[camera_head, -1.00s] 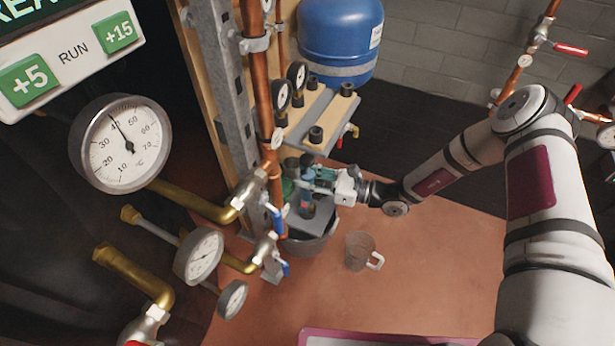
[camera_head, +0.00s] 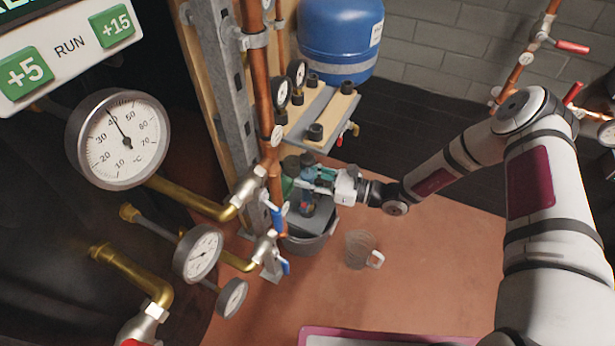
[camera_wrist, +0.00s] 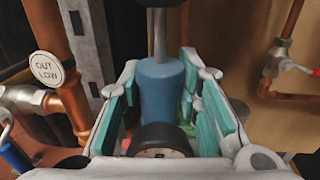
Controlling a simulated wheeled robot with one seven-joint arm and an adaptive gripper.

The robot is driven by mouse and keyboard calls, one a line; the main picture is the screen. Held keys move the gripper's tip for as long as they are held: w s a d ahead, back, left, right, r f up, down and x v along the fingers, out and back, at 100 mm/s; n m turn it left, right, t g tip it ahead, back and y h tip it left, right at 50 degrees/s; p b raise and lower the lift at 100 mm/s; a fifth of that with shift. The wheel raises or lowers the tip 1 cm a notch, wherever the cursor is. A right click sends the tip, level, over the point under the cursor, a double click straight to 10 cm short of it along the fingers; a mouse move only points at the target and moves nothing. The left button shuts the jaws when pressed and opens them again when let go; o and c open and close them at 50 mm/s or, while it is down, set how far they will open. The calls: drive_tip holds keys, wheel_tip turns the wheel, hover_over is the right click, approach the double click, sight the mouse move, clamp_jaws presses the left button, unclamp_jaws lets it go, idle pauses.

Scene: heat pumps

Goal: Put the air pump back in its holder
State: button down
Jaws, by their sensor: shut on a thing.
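The air pump, a blue cylinder with a grey rod at its top, stands between the teal-padded fingers of my gripper (camera_wrist: 160,105) in the wrist view (camera_wrist: 162,88). My gripper (camera_head: 307,180) is shut on it. In the head view the pump (camera_head: 306,207) is small and partly covered by the fingers. It looks upright, over a grey plate (camera_head: 318,222) beside the copper pipe. I cannot tell whether it touches the plate. A dark round part (camera_wrist: 160,140) shows in front of the pump in the wrist view. I cannot make out the holder clearly.
Copper pipe (camera_head: 264,90), valves and a steel post (camera_head: 231,100) are close left of my gripper.

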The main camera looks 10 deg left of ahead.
drive_tip(key=shift+f+b, duration=0.55)
drive_tip(key=shift+f, duration=0.35)
idle(0.8)
drive_tip(key=c, duration=1.1)
unclamp_jaws()
drive_tip(key=v, duration=0.8)
drive_tip(key=shift+d+p, duration=0.3)
drive_tip(key=shift+p, duration=0.05)
idle(0.6)
